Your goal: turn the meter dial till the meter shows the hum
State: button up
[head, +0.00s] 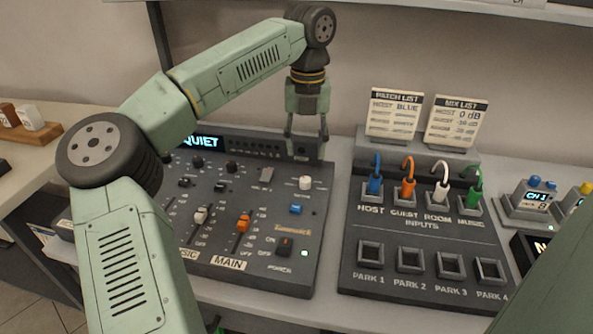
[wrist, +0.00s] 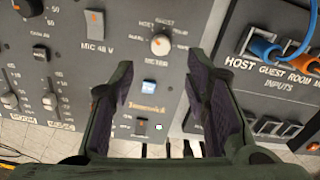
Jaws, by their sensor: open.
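The meter dial is a pale round knob (head: 305,183) on the right part of the dark mixing console (head: 300,262). In the wrist view the dial (wrist: 160,44) sits above the word METER, with HOST and GUEST lettered around it. My gripper (head: 306,150) is open and empty, its fingers pointing down above the console's back right part. In the wrist view the fingers of my gripper (wrist: 160,72) reach up either side of the picture's middle, and the dial lies just beyond their tips, apart from them. A lit display (head: 201,142) reads QUIET; my arm partly covers its left side.
An orange fader (head: 243,224), a blue button (head: 296,209) and a power switch (head: 284,247) are near the dial. To the right, an inputs panel (head: 420,232) holds several coloured cable plugs. Two list cards (head: 394,114) stand behind it.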

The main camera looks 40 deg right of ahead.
aim_at(306, 179)
notch_tip(306, 179, down, 9)
jog(key=shift+r+p, duration=0.1)
jog(key=shift+p, duration=0.85)
jog(key=shift+c, duration=0.4)
grip_shut()
